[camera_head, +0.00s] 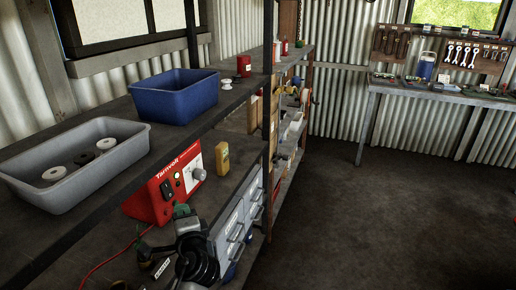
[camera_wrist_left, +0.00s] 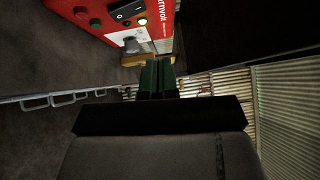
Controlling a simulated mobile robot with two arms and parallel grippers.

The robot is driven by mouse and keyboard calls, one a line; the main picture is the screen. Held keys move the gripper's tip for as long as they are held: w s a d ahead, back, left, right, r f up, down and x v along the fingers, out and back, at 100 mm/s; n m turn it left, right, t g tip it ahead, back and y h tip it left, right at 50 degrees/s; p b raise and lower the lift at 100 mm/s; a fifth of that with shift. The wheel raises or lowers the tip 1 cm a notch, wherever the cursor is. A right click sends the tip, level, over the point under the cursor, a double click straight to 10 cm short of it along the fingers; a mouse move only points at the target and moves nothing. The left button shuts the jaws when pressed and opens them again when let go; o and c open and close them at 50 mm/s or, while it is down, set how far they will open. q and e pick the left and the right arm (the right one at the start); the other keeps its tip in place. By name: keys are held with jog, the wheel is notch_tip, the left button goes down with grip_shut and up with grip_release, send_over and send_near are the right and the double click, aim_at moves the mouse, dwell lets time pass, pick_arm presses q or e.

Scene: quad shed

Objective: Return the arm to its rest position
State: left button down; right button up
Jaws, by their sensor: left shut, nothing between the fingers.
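My left gripper (camera_head: 181,212) shows low in the head view, with its dark arm below it. Its green fingers are together and hold nothing. They also show close together in the left wrist view (camera_wrist_left: 157,78). The gripper is just in front of the red power unit (camera_head: 172,186) on the lower shelf. That unit has a black switch and a grey knob, and it fills the upper left of the left wrist view (camera_wrist_left: 105,22). I cannot tell whether the fingers touch it. My right gripper is in neither view.
A grey tray (camera_head: 32,160) holding several rings and a blue bin (camera_head: 175,98) stand on the upper shelf. White drawers (camera_head: 238,225) are right of my gripper. The floor (camera_head: 380,210) to the right is clear.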

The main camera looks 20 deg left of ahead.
pick_arm(q)
jog(key=s+d+f+n+g+h, duration=0.3)
jog(key=s+f+n+g+h, duration=0.25)
jog(key=s+f, duration=0.6)
jog(key=s+d+f+n+g+h, duration=0.25)
jog(key=s+d, duration=0.25)
jog(key=s, duration=0.3)
jog(key=s+d+f+n+g+h, duration=0.1)
jog(key=s+d+g+h, duration=0.3)
jog(key=s, duration=0.5)
notch_tip(320, 180, down, 24)
jog(key=f, duration=0.1)
jog(key=s+a+f+g, duration=0.1)
jog(key=s+a+f, duration=0.1)
jog(key=s+f, duration=1.4)
jog(key=shift+s+a+f+m, duration=0.15)
jog(key=shift+f+m, duration=0.2)
jog(key=shift+m, duration=0.05)
